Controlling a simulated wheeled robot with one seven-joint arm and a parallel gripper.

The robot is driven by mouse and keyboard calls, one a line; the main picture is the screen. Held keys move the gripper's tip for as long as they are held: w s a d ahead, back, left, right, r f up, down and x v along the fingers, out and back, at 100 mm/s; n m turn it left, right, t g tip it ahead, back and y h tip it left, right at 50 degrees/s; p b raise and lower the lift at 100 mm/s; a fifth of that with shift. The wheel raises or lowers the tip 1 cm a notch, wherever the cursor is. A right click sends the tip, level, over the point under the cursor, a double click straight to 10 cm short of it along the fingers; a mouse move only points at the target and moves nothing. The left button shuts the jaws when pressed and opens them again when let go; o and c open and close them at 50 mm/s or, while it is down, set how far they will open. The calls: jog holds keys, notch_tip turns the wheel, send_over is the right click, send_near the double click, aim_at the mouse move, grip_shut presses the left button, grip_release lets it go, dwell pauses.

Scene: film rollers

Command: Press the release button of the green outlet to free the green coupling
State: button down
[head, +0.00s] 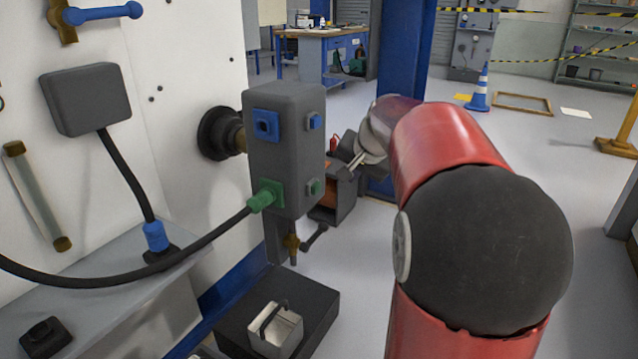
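A grey manifold box (266,158) stands out from the white panel. Its front has a blue outlet (266,124) above and a green outlet (274,190) below. The green coupling (261,201) sits at the green outlet, with a black hose running from it to the left. On the box's right side are a small green button (315,187) and, above it, a blue button (314,121). My gripper (352,167) is right of the box, apart from the green button in the picture. Its thin fingers are small and partly overlapped by the arm, so their opening is unclear.
A blue coupling (155,236) on another hose stands on the grey ledge (110,300) at left. Below the box are a brass valve with a dark lever (314,238) and a dark tray (232,326) holding a metal container (275,330).

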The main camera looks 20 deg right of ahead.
aim_at(316, 188)
jog(key=shift+d, duration=0.1)
jog(key=w+a+f+p, duration=0.1)
jog(key=w+a+f, duration=0.1)
jog(key=w+f, duration=0.6)
jog(key=shift+w, duration=0.7)
jog(key=shift+a, duration=0.15)
